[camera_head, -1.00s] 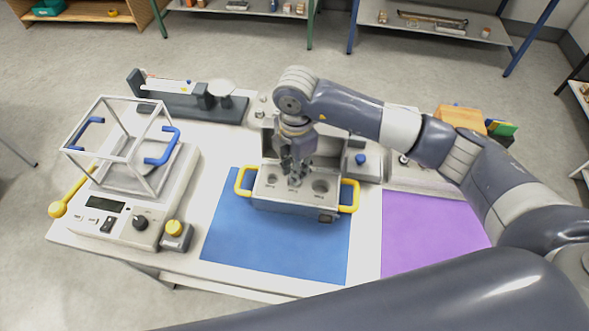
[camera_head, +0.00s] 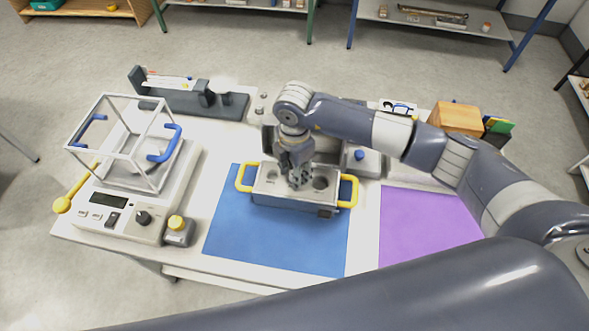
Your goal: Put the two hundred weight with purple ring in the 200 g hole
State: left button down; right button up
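The grey weight box (camera_head: 285,201) with yellow handles stands open on the blue mat (camera_head: 240,240). Holes show in its top: one at the left and a larger one at the right (camera_head: 321,182). My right gripper (camera_head: 299,182) points down over the middle of the box, its fingertips at or just above the top and covering the middle hole area. Whether its fingers are shut on something is too small to tell. I cannot make out a weight with a purple ring; the gripper may hide it. The hole labels are unreadable. My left gripper is not in view.
A balance (camera_head: 130,215) with a glass-frame cover stands at the left, a yellow-topped block (camera_head: 177,228) beside it. A dark beam scale (camera_head: 190,101) stands behind. A purple mat (camera_head: 430,230) lies at the right, bare. A wooden block (camera_head: 456,118) is at the back right.

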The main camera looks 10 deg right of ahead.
jog(key=shift+r, duration=0.1)
notch_tip(320, 180, up, 12)
jog(key=b, duration=0.3)
jog(key=shift+b, duration=0.3)
dwell(0.4)
